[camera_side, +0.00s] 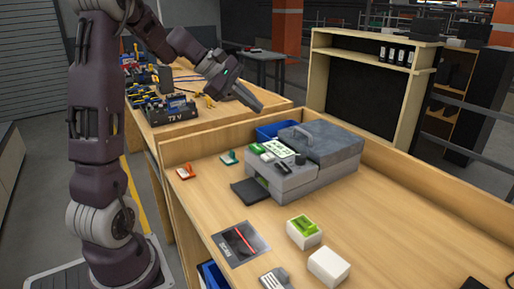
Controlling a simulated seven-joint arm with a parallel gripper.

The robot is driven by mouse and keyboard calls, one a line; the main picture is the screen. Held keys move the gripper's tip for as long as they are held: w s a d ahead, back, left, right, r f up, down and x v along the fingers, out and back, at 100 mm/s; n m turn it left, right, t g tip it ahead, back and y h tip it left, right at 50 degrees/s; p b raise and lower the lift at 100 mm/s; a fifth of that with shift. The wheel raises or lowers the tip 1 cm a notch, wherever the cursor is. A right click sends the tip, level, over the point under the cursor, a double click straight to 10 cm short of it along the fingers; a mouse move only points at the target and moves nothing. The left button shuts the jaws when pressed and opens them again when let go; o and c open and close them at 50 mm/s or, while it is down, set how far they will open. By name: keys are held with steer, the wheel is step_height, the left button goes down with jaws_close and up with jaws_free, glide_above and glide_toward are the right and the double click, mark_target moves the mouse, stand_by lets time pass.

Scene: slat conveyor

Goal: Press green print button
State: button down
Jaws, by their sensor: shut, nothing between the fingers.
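A grey printer-like machine (285,183) stands on the wooden bench. A small green piece (257,149) shows at the left of its top, beside a white-and-green panel (281,146). I cannot tell which of these is the print button. My gripper (261,109) is shut and empty. It points down to the right, above the back edge of the bench and apart from the machine, up and to the left of its top in the picture.
A blue bin (269,131) is behind the machine, and a dark tray (250,192) lies in front. Two stamps, orange (184,174) and green (229,158), stand to the left. A scan pad (241,244) and white boxes (328,266) are nearer. The bench's right side is mostly clear.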

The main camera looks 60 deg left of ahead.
mark_target(254, 147)
steer(key=shift+f, duration=0.1)
steer(key=shift+f, duration=4.35)
steer(key=shift+f, duration=0.4)
